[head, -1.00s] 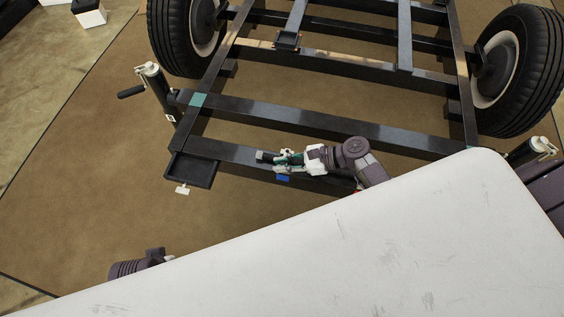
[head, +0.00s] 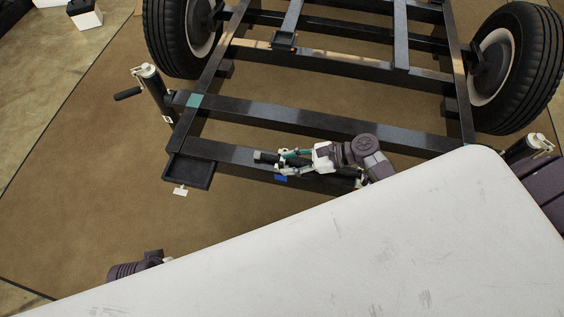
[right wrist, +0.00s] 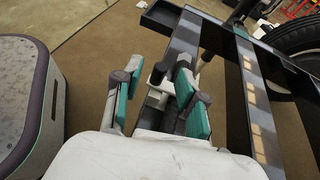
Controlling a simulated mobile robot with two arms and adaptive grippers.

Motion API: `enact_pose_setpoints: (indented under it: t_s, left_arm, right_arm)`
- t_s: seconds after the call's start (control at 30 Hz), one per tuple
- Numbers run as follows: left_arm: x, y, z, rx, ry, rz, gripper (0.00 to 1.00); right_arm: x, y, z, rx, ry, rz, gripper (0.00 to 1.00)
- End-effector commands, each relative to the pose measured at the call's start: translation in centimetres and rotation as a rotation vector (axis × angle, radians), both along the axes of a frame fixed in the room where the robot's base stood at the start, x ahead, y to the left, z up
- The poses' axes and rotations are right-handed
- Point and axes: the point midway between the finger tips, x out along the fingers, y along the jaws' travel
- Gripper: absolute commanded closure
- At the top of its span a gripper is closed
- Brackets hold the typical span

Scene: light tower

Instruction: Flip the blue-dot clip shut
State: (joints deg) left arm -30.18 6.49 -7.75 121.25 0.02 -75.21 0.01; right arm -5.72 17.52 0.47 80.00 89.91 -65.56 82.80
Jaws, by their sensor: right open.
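A small blue marker (head: 281,178) shows on the front face of the black frame's front beam, just below my right gripper (head: 292,161). In the right wrist view the gripper (right wrist: 155,98) is open, its teal-padded fingers apart. A grey and white fitting (right wrist: 158,92) lies between and beyond them, with a dark upright part. I cannot tell whether the fingers touch it. In the head view a dark stub (head: 265,157) sticks out left of the fingertips. The clip's exact position is mostly hidden by the gripper. My left gripper is not visible; only part of that arm shows.
A white panel (head: 380,245) fills the lower right of the head view. The trailer frame (head: 320,126) has wheels at both sides, a small black tray (head: 190,172) at its front left corner and a jack (head: 155,90) above that. Brown floor is clear at the left.

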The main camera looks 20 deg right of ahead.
Motion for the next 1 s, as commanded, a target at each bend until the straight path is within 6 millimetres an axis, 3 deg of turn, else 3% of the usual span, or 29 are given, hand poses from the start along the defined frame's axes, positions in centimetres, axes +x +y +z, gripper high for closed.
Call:
enact_pose_setpoints:
  t_s: [0.2,0.4,0.6,1.0]
  left_arm:
    - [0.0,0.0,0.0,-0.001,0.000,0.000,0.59]
    - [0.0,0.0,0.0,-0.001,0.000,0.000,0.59]
    - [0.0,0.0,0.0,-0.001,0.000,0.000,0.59]
    - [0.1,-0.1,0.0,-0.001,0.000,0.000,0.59]
  right_arm:
    - [-1.9,-4.2,1.8,-0.004,0.001,0.000,0.59]
    - [-3.1,-6.9,3.0,-0.002,0.001,0.000,0.59]
    - [-3.5,-7.8,3.5,-0.001,0.000,0.000,0.59]
    - [-3.5,-7.8,3.5,0.000,-0.001,0.000,0.59]
